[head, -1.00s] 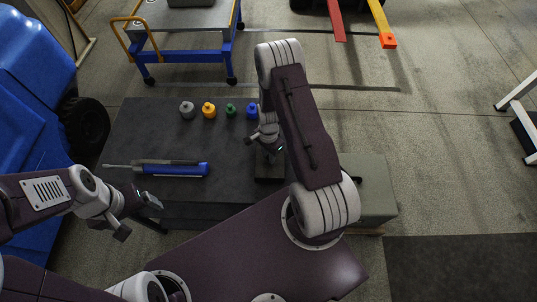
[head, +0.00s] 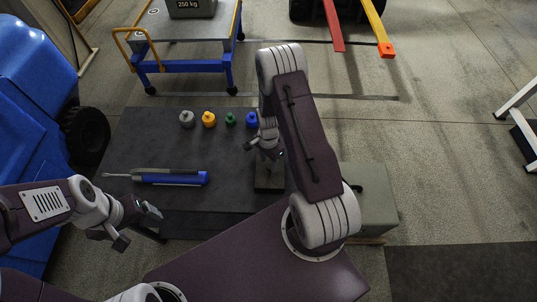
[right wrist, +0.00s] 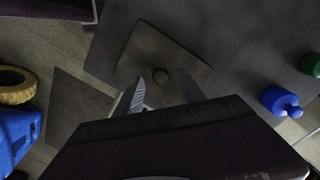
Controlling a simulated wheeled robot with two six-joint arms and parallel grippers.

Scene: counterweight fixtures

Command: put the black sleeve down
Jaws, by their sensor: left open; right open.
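My right gripper (head: 264,157) is open over a dark square plate (head: 269,184) on the dark table. In the right wrist view its two fingers stand apart (right wrist: 161,82), with a small dark round piece (right wrist: 160,76) between their tips in the picture. That piece is on the square plate, which also shows there (right wrist: 185,54). I cannot tell whether the round piece is the black sleeve or the top of a post; no other black sleeve is clear. My left gripper (head: 138,228) is open and empty near the table's front left corner.
Grey (head: 187,119), yellow (head: 209,120), green (head: 230,119) and blue (head: 252,119) knobbed weights line the table's back. A blue and grey tool (head: 175,178) lies at the left. A grey-green box (head: 372,212) is at the right. The table (head: 230,160) is clear between.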

